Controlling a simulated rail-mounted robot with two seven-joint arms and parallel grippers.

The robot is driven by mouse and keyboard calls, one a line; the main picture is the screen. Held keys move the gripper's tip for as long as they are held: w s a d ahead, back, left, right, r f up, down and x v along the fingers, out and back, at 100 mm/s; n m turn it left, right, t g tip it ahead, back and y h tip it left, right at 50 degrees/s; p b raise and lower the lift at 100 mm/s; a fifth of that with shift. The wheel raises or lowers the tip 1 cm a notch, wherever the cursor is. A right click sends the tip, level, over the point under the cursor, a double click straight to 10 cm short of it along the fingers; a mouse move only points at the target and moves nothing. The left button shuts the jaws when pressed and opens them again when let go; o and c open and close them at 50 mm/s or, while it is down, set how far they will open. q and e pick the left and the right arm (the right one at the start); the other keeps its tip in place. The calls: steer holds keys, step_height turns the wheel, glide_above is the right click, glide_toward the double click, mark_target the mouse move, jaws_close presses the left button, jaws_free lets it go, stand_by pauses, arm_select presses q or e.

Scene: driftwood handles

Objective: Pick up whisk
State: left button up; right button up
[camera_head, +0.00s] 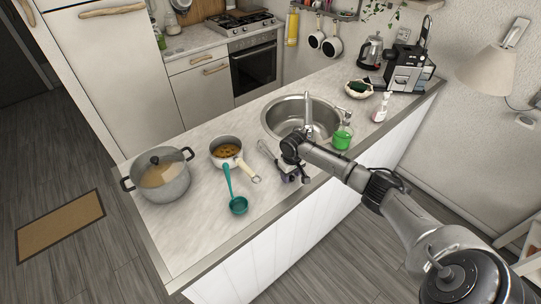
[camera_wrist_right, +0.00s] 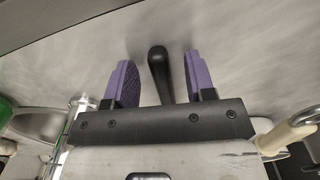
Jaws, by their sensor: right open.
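The black handle (camera_wrist_right: 160,72), which I take to be the whisk's, lies on the pale counter in the right wrist view. It reaches in between the two purple finger pads of my right gripper (camera_wrist_right: 162,82), with a gap on both sides. The fingers are open. In the head view my right gripper (camera_head: 287,176) is low over the counter's front part, between the sink and the saucepan. My left gripper is not in view.
The sink (camera_head: 283,111) and a green cup (camera_head: 342,138) are on the right. The counter's front edge is close.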

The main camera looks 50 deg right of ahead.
steer(key=shift+c, duration=0.5)
jaws_close()
steer(key=shift+r, duration=0.15)
